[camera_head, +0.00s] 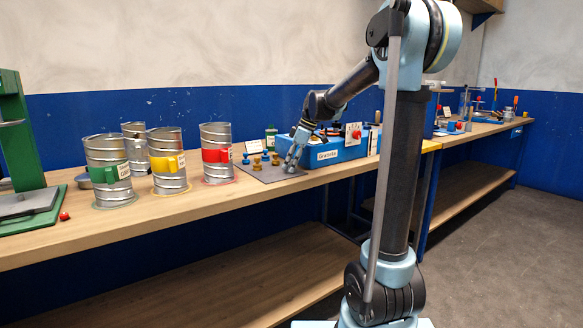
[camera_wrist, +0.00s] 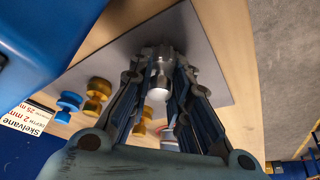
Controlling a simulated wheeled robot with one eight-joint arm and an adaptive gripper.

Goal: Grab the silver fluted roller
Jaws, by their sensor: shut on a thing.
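The silver fluted roller (camera_wrist: 160,80) stands at the edge of a grey mat, between the fingers of my gripper (camera_wrist: 160,62) in the wrist view. My gripper is shut on it, with a finger on either side. The fingers hide part of its sides, and I cannot make out its flutes clearly. In the head view my gripper (camera_head: 291,165) points down at the grey mat (camera_head: 262,175), in front of the blue bin. The roller is too small and covered there to tell apart from the fingers.
Brass-coloured rollers (camera_head: 256,163) stand left of my gripper; the wrist view also shows a blue roller (camera_wrist: 69,101) beside a label card (camera_wrist: 28,118). A blue bin (camera_head: 330,152) stands close on the right.

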